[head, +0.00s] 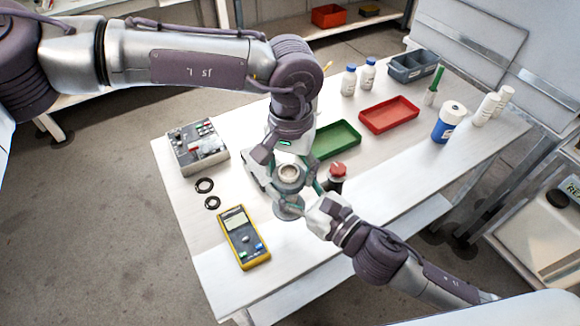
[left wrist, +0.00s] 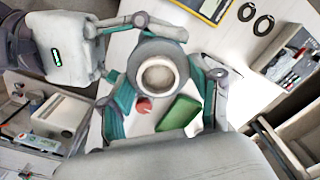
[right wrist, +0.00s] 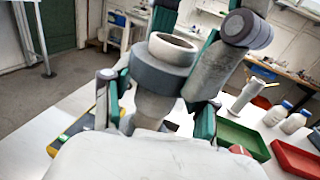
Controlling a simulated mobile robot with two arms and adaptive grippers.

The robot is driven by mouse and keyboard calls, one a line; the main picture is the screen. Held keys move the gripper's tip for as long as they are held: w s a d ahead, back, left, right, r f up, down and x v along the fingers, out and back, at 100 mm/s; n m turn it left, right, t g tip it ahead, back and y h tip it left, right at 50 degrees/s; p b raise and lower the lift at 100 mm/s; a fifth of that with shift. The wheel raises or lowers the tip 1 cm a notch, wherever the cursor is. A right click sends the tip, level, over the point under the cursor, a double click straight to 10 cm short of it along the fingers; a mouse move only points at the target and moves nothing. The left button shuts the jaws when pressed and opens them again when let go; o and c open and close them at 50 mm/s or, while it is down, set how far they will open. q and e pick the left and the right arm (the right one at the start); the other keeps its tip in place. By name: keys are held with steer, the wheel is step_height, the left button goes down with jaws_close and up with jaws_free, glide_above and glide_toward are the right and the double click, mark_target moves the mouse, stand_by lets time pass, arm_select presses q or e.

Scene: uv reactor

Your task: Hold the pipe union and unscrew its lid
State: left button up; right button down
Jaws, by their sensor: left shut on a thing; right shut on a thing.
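The pipe union stands upright between my two grippers above the table, a grey piece with a wide dark-grey ring-shaped lid (right wrist: 163,72) and a pale open bore. Its narrower body (right wrist: 150,108) shows below the lid in the right wrist view. My left gripper (head: 288,170) comes from the back and is shut around the union near the lid; from its wrist view the lid's round top (left wrist: 158,76) sits between its fingers. My right gripper (right wrist: 155,115) comes from the front right and is shut on the union lower down. The exact finger contacts are partly hidden.
A yellow multimeter (head: 243,238), two black rings (head: 204,186) and a grey control box (head: 198,146) lie at the left. A green tray (head: 335,140), a red tray (head: 389,115) and a red-topped part (head: 338,171) lie close by. Bottles (head: 449,122) stand at the right.

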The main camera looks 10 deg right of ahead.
arm_select(q)
steer(key=shift+s+d, duration=0.25)
steer(key=shift+s, duration=0.2)
steer(key=o, duration=1.1)
steer(key=shift+c, duration=0.2)
steer(key=shift+o, duration=1.1)
steer(key=shift+w+a, duration=0.1)
steer(key=shift+w, duration=0.05)
